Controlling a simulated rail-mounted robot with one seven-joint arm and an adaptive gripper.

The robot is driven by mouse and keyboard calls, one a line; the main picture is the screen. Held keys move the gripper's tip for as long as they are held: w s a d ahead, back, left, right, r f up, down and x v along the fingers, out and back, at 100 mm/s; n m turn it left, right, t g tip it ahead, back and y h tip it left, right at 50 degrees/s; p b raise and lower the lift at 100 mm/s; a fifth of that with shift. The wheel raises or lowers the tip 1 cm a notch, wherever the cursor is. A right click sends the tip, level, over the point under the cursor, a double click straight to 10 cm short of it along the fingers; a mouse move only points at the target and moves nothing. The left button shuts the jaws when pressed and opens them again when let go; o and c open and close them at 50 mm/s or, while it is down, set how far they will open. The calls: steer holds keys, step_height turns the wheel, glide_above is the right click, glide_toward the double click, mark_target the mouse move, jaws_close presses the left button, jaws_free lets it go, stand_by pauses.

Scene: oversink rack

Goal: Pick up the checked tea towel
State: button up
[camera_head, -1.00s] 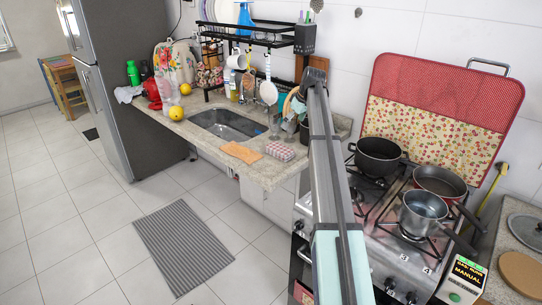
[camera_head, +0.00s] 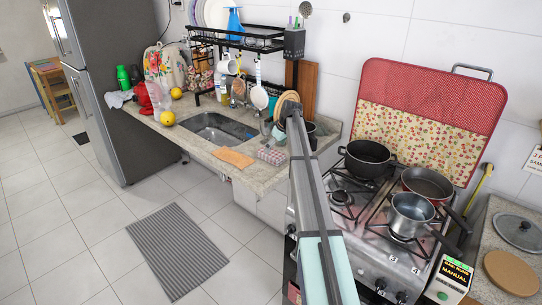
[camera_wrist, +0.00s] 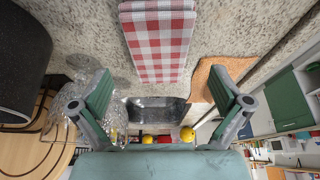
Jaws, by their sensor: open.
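The checked tea towel (camera_head: 271,155) is a folded red-and-white bundle lying on the stone counter, right of the sink and near the front edge. In the wrist view the towel (camera_wrist: 158,42) is large and close, at the top centre. My gripper (camera_wrist: 160,88) is open and empty, its two green-grey fingers set wide apart. The towel appears beyond the fingertips, in line with the space between them, and no contact shows.
An orange cloth (camera_head: 233,157) lies left of the towel. The sink (camera_head: 218,129) is behind it, and a black rack (camera_head: 235,42) stands over the counter. A glass (camera_wrist: 62,112) and a dark pot (camera_wrist: 22,65) are left in the wrist view. Pans sit on the stove (camera_head: 375,225).

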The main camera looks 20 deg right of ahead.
mark_target(271, 153)
steer(key=p+x, duration=0.2)
steer(key=x, duration=0.3)
steer(key=shift+w+a+r, duration=0.1)
steer(key=shift+w, duration=0.05)
steer(key=c, duration=1.2)
